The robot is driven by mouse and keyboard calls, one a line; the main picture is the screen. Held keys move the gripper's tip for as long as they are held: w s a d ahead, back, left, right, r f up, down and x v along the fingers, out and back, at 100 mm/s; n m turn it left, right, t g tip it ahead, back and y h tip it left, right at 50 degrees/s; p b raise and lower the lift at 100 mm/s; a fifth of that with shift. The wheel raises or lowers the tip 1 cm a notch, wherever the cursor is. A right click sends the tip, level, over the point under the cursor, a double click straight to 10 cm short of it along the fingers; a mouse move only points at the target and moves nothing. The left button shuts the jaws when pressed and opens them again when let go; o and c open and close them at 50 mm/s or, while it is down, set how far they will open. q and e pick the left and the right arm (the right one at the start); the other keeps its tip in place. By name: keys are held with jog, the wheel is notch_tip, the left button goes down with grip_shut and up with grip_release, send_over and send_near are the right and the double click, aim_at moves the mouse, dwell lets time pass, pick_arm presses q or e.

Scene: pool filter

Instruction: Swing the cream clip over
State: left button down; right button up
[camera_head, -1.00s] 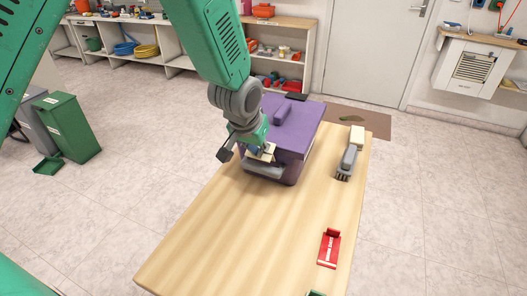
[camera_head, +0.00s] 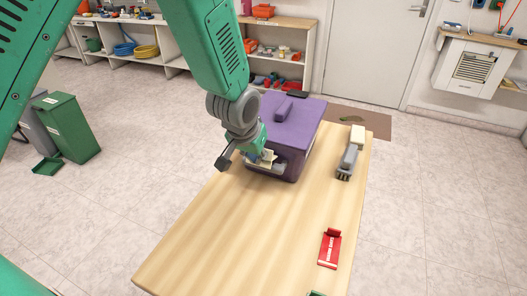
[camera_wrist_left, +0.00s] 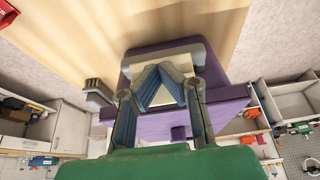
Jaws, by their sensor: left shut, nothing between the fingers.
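The purple filter box (camera_head: 300,125) stands on the wooden table, with a grey piece along its near face. The cream clip (camera_head: 268,155) is at the near face of the box, partly covered by my left gripper (camera_head: 258,160). In the left wrist view the cream clip (camera_wrist_left: 164,96) shows behind and between the fingers. There the left gripper (camera_wrist_left: 160,68) has its blue-grey fingertips together, in front of the clip, with nothing held between them. Whether the fingers touch the clip cannot be told. My right gripper is not in view.
On the wooden table (camera_head: 220,225), a grey tool-like part with a cream block (camera_head: 348,158) lies right of the box. A red item (camera_head: 329,248) lies near the front right. The table's left and middle parts are clear.

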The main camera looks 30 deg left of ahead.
pick_arm(q)
jog(key=shift+w+f+b, duration=0.1)
jog(key=shift+f+b, duration=0.25)
jog(key=shift+f, duration=0.5)
jog(key=shift+s+d+r+p, duration=0.1)
jog(key=shift+s+r+p, duration=0.35)
jog(key=shift+s, duration=0.25)
jog(key=shift+s+a+r+p, duration=0.1)
jog(key=shift+s+r+p, duration=0.2)
jog(key=shift+s+p, duration=0.3)
jog(key=shift+s+d+r+p, duration=0.1)
jog(key=shift+s+r+p, duration=0.3)
jog(key=shift+s, duration=0.35)
notch_tip(320, 180, up, 5)
jog(key=p, duration=0.4)
jog(key=shift+p, duration=0.4)
